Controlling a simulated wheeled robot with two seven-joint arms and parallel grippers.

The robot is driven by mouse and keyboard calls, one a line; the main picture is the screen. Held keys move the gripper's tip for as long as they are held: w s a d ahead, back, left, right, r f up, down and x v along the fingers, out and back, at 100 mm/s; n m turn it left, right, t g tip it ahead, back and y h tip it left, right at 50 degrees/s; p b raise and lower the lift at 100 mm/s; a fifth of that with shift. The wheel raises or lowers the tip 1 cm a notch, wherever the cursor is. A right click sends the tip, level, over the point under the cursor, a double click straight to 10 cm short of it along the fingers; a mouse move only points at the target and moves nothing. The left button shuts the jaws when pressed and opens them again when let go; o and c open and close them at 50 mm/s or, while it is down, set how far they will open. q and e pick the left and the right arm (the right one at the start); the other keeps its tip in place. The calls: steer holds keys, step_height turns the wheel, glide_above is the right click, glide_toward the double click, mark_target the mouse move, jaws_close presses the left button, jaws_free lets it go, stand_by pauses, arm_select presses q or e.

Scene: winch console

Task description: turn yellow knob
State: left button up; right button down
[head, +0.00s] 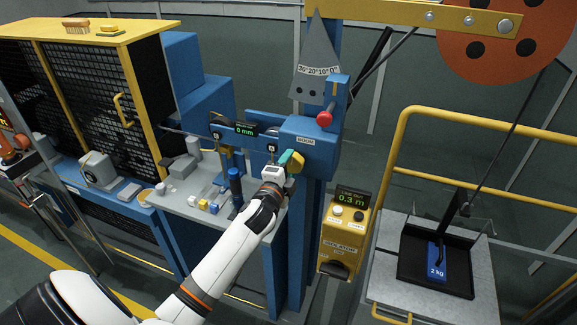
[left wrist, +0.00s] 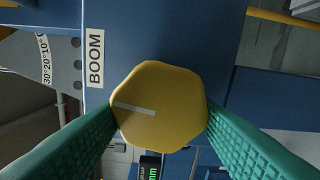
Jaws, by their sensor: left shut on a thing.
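The yellow knob (left wrist: 160,110) fills the middle of the left wrist view, a rounded many-sided knob with a pale line on its face pointing to the left. It sits on the blue boom housing below the white BOOM label (head: 306,140). In the head view the knob (head: 297,160) shows partly behind my left gripper (head: 285,159). My left gripper's green fingers (left wrist: 160,122) are shut on the knob, one on each side. My right gripper is in neither view.
A red knob (head: 324,118) sits on the blue column above. A yellow box (head: 345,238) with a 0.3 m display stands to the right. A platform (head: 440,262) behind a yellow rail holds a black tray with a 2 kg weight. A mesh cage (head: 95,95) stands at left.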

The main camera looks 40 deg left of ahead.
arm_select(q)
steer(key=shift+n, duration=0.7)
steer(key=shift+f, duration=0.1)
steer(key=o, duration=1)
steer(key=shift+s+d+f, duration=0.1)
steer(key=shift+s, duration=0.4)
steer(key=b+v, duration=0.3)
steer(key=v, duration=0.8)
